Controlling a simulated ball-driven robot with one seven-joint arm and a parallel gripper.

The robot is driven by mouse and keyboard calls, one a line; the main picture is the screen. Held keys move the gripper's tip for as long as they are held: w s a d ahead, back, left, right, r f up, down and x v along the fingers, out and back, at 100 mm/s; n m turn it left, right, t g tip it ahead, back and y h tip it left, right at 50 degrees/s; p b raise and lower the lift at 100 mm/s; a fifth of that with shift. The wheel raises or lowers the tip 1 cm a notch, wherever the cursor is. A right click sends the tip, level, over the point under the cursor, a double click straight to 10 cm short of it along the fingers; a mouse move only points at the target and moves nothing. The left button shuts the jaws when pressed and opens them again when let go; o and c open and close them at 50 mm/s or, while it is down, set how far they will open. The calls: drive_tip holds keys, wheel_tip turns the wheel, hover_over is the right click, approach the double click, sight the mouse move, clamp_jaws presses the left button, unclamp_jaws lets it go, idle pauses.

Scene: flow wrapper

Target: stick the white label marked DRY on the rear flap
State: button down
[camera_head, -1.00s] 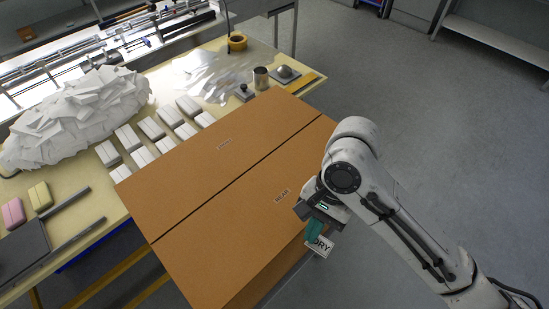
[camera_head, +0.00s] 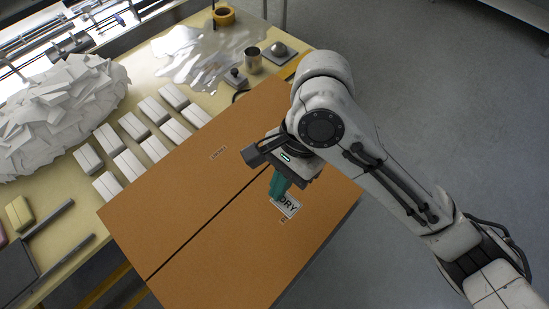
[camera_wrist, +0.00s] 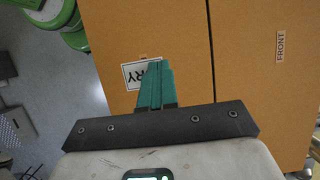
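The white label marked DRY (camera_head: 291,206) is over the rear flap (camera_head: 255,265), close to a small printed marking (camera_head: 284,219) that is partly hidden. It also shows in the wrist view (camera_wrist: 131,77), left of the teal fingers. My gripper (camera_head: 278,194) is shut on one edge of the label, and its fingers look closed together in the wrist view (camera_wrist: 157,82). I cannot tell whether the label touches the cardboard. The front flap (camera_head: 180,195) lies across a dark seam and bears a tag reading FRONT (camera_wrist: 280,47).
Left of the box is a yellow table with wrapped white packs (camera_head: 138,127), a heap of white pieces (camera_head: 65,105), clear film (camera_head: 200,55), a metal cup (camera_head: 253,60) and a tape roll (camera_head: 224,16). Open grey floor (camera_head: 430,90) lies to the right.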

drive_tip(key=shift+w, duration=0.1)
drive_tip(key=shift+f+b, duration=0.8)
drive_tip(key=shift+b, duration=0.25)
wheel_tip(320, 180, down, 2)
drive_tip(key=b, duration=0.3)
drive_tip(key=shift+f, duration=0.2)
drive_tip(key=shift+r+p, duration=0.15)
drive_tip(key=shift+p, duration=0.8)
drive_tip(key=shift+f, duration=0.85)
idle(0.6)
drive_tip(key=shift+p, duration=0.4)
idle(0.3)
drive_tip(key=shift+f, duration=0.25)
idle(1.0)
drive_tip(key=c, duration=1.4)
unclamp_jaws()
